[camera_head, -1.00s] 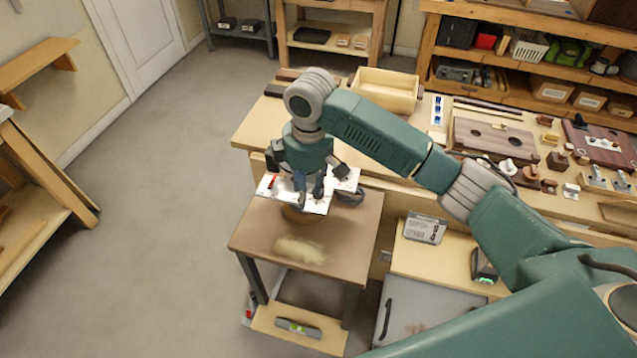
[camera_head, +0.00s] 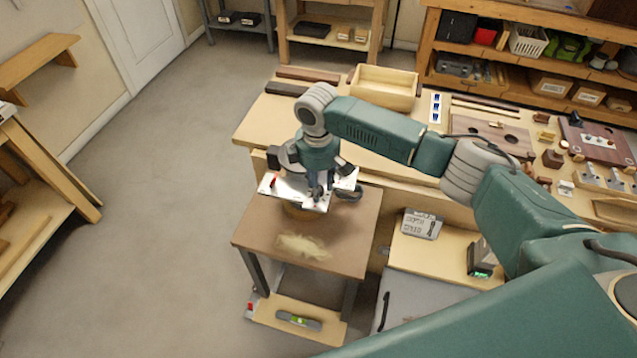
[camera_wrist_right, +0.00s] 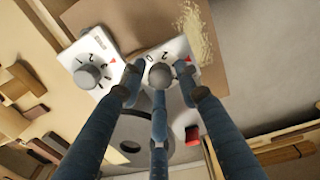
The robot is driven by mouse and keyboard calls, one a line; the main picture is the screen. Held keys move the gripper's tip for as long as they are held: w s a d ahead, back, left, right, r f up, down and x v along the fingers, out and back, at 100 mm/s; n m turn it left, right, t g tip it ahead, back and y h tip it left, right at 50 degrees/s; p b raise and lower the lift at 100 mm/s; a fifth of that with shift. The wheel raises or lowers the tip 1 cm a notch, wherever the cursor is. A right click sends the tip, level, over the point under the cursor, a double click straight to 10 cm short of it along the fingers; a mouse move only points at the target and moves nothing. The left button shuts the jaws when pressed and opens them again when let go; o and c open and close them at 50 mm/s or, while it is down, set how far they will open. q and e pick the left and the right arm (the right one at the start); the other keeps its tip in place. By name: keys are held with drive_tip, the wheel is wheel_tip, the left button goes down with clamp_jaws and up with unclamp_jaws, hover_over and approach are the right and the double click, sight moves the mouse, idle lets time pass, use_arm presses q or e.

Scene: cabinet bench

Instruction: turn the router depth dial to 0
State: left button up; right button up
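The router is a white-topped unit (camera_head: 284,190) at the back of the small brown table. The right wrist view shows two white dial plates on it, each with black numbers and a red triangle. One plate (camera_wrist_right: 78,52) has a grey knob (camera_wrist_right: 88,77) and stands clear of my fingers. The other plate (camera_wrist_right: 178,48) shows a 0 and has a grey knob (camera_wrist_right: 160,75) between my fingertips. I cannot read which is the depth dial. My right gripper (camera_head: 318,190) points down, its fingers (camera_wrist_right: 161,88) spread around this second knob, with gaps visible at the sides. Contact is unclear. My left gripper is out of view.
The small table (camera_head: 340,240) has a pale dust patch (camera_head: 302,246) in front of the router. A sign card (camera_head: 421,224) and a small device with a green display (camera_head: 481,258) stand to the right. The long bench behind holds a wooden tray (camera_head: 384,87) and several parts.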

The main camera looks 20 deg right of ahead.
drive_tip(key=shift+f, duration=0.25)
clamp_jaws()
idle(0.5)
